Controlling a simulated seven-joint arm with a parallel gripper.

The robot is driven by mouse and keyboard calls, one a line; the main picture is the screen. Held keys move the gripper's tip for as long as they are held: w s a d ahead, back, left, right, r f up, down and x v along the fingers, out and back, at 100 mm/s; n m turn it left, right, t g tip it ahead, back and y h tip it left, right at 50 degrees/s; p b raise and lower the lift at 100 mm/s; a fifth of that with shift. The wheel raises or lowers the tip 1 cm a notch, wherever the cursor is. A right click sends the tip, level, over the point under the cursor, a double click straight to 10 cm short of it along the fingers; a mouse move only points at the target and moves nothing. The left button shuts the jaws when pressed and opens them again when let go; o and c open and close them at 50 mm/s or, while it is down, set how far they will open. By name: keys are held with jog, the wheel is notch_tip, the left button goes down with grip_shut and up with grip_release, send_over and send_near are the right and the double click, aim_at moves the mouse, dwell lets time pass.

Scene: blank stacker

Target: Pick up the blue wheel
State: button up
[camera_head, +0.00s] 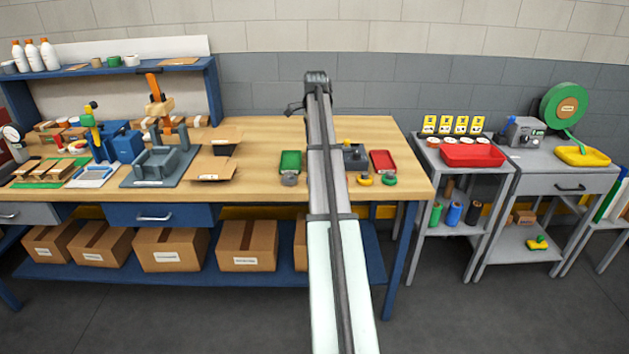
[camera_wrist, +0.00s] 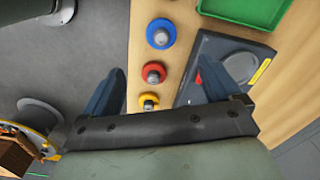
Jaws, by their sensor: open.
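The blue wheel (camera_wrist: 161,33) lies flat on the wooden bench top, near its edge, in the wrist view. It has a grey hub. In the head view I cannot make it out; my arm covers part of the bench there. My gripper (camera_wrist: 158,70) is open and empty, its two dark blue fingers spread apart. In the wrist view the red wheel (camera_wrist: 154,73) shows between the fingertips, and the blue wheel shows beyond them, toward the top of the picture. A yellow wheel (camera_wrist: 148,102) is partly hidden by the gripper body.
A green tray (camera_wrist: 245,10) and a dark grey plate (camera_wrist: 222,62) with a round recess lie beside the wheels. The head view shows the green tray (camera_head: 290,161), a red tray (camera_head: 382,161), a yellow wheel (camera_head: 365,180) and a green wheel (camera_head: 389,180) on the bench.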

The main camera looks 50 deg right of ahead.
jog(key=f, duration=1.1)
jog(key=shift+w+a+f, duration=0.1)
jog(key=shift+w+f, duration=0.1)
jog(key=shift+f, duration=0.2)
jog(key=c, duration=1.2)
jog(key=shift+r, duration=0.15)
notch_tip(320, 180, up, 10)
